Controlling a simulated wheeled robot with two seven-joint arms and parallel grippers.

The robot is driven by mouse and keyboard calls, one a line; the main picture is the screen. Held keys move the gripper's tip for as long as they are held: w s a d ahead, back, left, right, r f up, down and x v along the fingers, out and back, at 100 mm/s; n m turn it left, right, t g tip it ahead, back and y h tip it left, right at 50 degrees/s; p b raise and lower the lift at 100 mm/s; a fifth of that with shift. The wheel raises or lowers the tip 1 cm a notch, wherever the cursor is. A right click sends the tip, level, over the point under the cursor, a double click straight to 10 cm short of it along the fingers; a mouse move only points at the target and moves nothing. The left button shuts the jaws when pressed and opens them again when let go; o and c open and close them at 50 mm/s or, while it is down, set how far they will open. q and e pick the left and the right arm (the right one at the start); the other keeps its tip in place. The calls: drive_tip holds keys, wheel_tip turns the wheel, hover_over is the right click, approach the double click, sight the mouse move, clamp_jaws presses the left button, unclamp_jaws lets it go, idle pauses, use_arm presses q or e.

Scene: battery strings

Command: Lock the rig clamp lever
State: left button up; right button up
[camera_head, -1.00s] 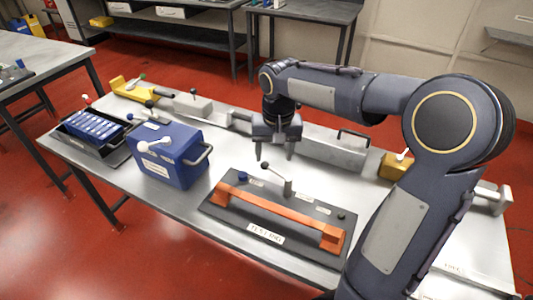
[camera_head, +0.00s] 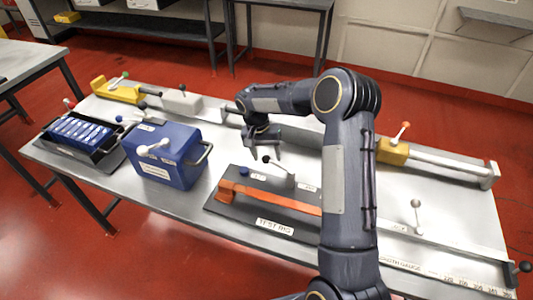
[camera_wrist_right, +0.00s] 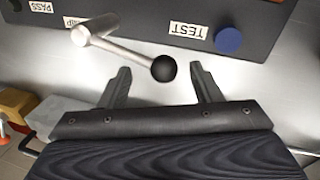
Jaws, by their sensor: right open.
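The test rig (camera_head: 225,208) is a dark plate with an orange bar (camera_head: 265,194) on the table's front middle. Its clamp lever (camera_head: 279,166) is a light metal rod with a black ball knob, rising from a pivot post behind the bar and tilted toward the left. In the right wrist view the lever (camera_wrist_right: 125,50) spans from its pivot at upper left to the knob (camera_wrist_right: 163,69). My right gripper (camera_head: 262,150) is open behind the rig. In the wrist view its fingertips (camera_wrist_right: 160,76) sit on either side of the knob, with visible gaps. My left gripper is out of view.
A blue box (camera_head: 172,172) with a white-knobbed lever stands left of the rig. A black tray (camera_head: 110,158) of blue cells is farther left. A yellow-ended fixture (camera_head: 393,151) lies at the back right. My right arm hides the rig's right end.

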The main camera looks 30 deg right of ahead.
drive_tip(key=shift+f, duration=0.35)
clamp_jaws()
